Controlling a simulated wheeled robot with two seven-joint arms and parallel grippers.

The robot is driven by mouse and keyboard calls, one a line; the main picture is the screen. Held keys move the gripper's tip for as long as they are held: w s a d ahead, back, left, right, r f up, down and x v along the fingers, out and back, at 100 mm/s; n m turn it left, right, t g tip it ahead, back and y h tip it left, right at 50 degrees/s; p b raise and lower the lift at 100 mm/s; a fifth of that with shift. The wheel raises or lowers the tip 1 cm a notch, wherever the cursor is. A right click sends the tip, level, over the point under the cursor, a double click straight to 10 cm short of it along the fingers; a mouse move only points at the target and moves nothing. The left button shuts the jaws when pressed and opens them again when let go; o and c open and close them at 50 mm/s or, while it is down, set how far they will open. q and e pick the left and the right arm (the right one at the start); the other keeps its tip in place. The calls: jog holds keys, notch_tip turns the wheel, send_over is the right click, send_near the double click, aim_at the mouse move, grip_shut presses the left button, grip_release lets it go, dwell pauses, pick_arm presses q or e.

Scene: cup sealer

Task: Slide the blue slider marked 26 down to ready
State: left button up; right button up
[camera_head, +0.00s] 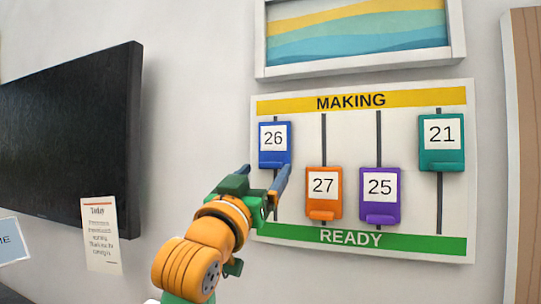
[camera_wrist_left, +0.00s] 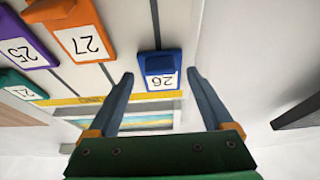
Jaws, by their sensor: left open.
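The blue slider marked 26 (camera_head: 275,157) sits at the top of the leftmost track, under the yellow MAKING strip (camera_head: 390,101) of the white board. My left gripper (camera_head: 267,170) is open and in front of the slider's lower end. In the left wrist view, the blue slider (camera_wrist_left: 160,67) shows upside down between the two spread fingers (camera_wrist_left: 160,74), with visible gaps on both sides. The green READY strip (camera_head: 400,242) runs along the board's bottom. The lower part of the 26 track is partly hidden by my gripper. My right gripper is not in view.
The orange slider 27 (camera_head: 323,204) and purple slider 25 (camera_head: 380,208) sit low on their tracks. The teal slider 21 (camera_head: 441,155) is high at the right. A black screen (camera_head: 70,130) and a paper notice (camera_head: 101,245) are on the left.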

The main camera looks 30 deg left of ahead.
aim_at(272, 145)
pick_arm(q)
jog(key=shift+w+a+r+p, duration=0.1)
jog(key=shift+w+r+p, duration=0.1)
jog(key=shift+r, duration=0.2)
jog(key=shift+w+r+p, duration=0.1)
jog(key=shift+r+p, duration=0.1)
jog(key=shift+r, duration=0.2)
jog(key=shift+w+r, duration=0.1)
jog(key=shift+w, duration=0.15)
jog(key=shift+w+a+f, duration=0.15)
jog(key=shift+w+f, duration=0.05)
jog(key=shift+w, duration=0.25)
jog(key=shift+w+a+f, duration=0.15)
jog(key=shift+w+f, duration=0.05)
jog(key=shift+w, duration=0.2)
jog(key=shift+s+d, duration=0.1)
jog(key=shift+s, duration=0.1)
jog(key=c, duration=0.6)
jog(key=shift+r, duration=0.1)
grip_shut()
